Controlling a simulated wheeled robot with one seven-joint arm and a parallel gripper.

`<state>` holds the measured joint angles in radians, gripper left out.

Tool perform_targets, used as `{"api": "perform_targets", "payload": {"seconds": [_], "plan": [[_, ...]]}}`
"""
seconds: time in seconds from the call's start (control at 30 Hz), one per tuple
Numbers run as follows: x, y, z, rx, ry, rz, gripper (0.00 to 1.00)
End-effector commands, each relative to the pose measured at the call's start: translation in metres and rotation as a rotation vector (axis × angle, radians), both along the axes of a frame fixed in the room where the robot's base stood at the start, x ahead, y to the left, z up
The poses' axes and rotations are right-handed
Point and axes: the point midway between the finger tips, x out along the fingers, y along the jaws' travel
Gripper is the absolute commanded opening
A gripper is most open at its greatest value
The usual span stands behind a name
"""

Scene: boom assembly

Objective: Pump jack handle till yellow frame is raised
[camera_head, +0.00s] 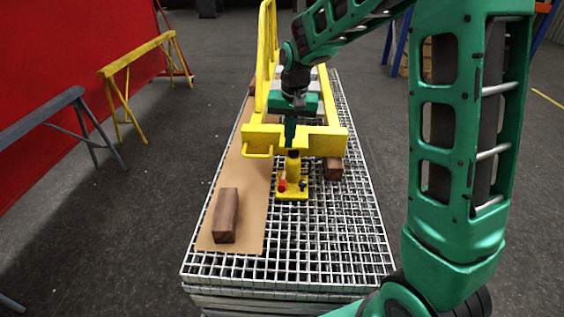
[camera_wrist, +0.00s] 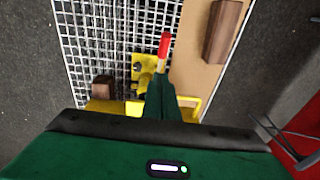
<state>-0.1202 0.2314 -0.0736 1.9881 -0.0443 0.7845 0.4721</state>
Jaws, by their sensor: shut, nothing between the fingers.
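The yellow jack (camera_head: 292,172) stands on the grating, under the front crossbar of the yellow frame (camera_head: 325,142). Its handle has a red end (camera_head: 282,186) that faces my body; in the wrist view the red handle (camera_wrist: 164,45) shows just beyond my fingertips. My gripper (camera_head: 291,143) points down over the front crossbar, directly above the jack. The fingers (camera_wrist: 160,80) are shut with nothing between them. I cannot tell whether the fingertips touch the handle. The top of the jack is partly hidden by the crossbar and my fingers.
A wooden block (camera_head: 226,215) lies on the cardboard sheet (camera_head: 235,180) at front left. Another block (camera_head: 333,168) sits under the frame's right end; a gap there is unclear. A yellow trestle (camera_head: 140,65) and a grey rail (camera_head: 45,120) stand left. The front grating is clear.

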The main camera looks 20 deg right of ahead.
Motion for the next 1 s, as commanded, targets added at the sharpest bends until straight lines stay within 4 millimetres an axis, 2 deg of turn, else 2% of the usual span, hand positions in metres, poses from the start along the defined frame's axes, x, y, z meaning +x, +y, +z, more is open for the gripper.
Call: {"api": "perform_targets", "payload": {"seconds": [0.17, 0.6, 0.8, 1.0], "plan": [[0.001, 0.0, -0.024, -0.001, 0.006, 0.0, 0.0], [0.009, 0.005, -0.102, 0.0, 0.004, 0.003, 0.0], [0.001, 0.013, -0.123, -0.001, 0.003, 0.002, 0.0], [-0.002, 0.016, -0.131, 0.0, 0.002, 0.001, 0.0]]}}
